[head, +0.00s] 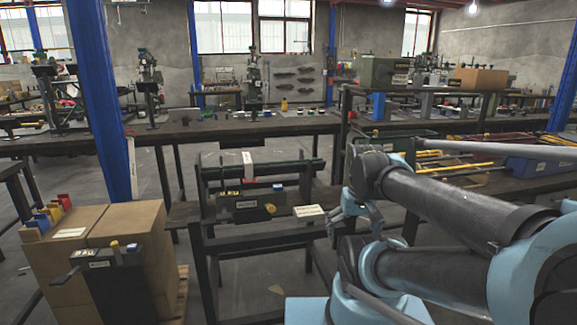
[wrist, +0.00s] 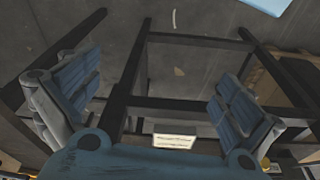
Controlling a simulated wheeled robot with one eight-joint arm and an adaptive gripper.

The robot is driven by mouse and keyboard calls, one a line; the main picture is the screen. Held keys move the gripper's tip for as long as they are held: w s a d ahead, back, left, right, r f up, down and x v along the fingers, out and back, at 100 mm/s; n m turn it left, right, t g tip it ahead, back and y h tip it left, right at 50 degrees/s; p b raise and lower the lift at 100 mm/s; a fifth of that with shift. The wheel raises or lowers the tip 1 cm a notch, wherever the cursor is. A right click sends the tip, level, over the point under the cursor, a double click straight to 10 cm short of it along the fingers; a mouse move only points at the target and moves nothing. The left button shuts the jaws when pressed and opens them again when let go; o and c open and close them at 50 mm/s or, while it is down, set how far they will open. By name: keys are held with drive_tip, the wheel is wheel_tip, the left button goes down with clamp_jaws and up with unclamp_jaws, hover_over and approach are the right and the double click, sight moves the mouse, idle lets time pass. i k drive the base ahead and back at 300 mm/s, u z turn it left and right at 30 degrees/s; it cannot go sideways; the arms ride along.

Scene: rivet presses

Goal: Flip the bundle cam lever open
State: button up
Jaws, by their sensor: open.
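A dark long bundle or bar (head: 285,170) lies across the low black rack in the middle of the head view. An upright red and white piece (head: 248,165) stands on it; I cannot tell for sure whether this is the cam lever. Below is a dark labelled unit (head: 240,207) with a yellow knob (head: 270,209). My gripper (head: 338,222) is to the right of these, apart from them, by the rack's right end. In the wrist view my gripper (wrist: 150,100) is open, with nothing between its fingers. No lever can be made out there.
A white label card (head: 308,211) sits at the rack's right end and also shows in the wrist view (wrist: 174,141). Cardboard boxes (head: 130,225) with a black handled unit (head: 105,268) stand at the left. A blue post (head: 100,100) rises behind. A long bench (head: 225,127) runs behind.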

sight(272, 208)
drive_tip(key=u, duration=1.1)
drive_tip(key=k, duration=1.1)
drive_tip(key=z, duration=1.1)
drive_tip(key=i, duration=0.5)
